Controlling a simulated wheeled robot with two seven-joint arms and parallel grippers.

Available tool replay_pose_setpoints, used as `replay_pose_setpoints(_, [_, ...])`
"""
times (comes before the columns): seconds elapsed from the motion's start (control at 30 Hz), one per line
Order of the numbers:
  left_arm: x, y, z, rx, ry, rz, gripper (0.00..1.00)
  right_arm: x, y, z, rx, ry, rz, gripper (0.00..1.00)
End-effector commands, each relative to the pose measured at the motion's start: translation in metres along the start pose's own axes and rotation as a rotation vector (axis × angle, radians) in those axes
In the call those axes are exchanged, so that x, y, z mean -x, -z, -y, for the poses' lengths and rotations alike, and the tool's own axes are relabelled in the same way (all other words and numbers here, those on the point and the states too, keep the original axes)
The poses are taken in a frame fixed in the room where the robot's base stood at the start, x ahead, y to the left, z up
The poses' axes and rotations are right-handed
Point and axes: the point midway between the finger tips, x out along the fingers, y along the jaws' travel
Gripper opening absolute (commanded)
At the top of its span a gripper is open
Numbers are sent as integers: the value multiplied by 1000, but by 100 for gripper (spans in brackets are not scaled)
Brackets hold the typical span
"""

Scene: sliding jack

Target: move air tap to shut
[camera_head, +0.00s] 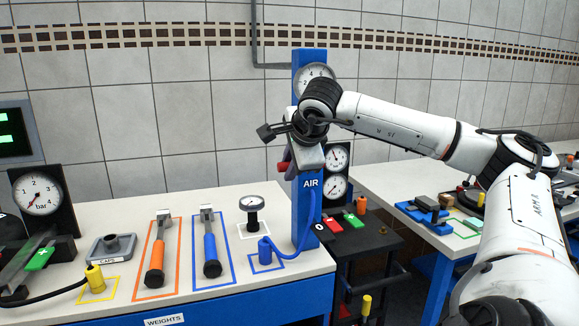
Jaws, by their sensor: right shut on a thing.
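The blue AIR post (309,205) stands at the right end of the near bench, with a round gauge at its top. My right gripper (291,160) is at the middle of this post, just above the AIR label. It is shut on the air tap, whose red part (284,167) shows at the left of the post. The wrist and fingers hide most of the tap, so its exact angle cannot be told. My left gripper is not in view.
A blue hose (290,247) runs from the post to the bench. A bar gauge (38,194) stands far left.

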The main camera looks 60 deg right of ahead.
Motion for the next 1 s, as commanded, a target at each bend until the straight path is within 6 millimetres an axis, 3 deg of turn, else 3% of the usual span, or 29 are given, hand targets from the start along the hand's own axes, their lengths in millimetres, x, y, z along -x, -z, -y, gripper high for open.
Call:
replay_pose_setpoints(0.07, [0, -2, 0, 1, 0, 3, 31, -1, 2, -2, 8, -4, -7, 26])
replay_pose_setpoints(0.47, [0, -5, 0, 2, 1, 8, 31, 8, 1, 0, 3, -1, -2, 26])
replay_pose_setpoints(0.8, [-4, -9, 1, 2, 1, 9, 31, 71, 1, 0, 5, 0, -5, 26])
replay_pose_setpoints(1.0, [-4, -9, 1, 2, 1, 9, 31, 96, 1, -1, 6, -3, -5, 26])
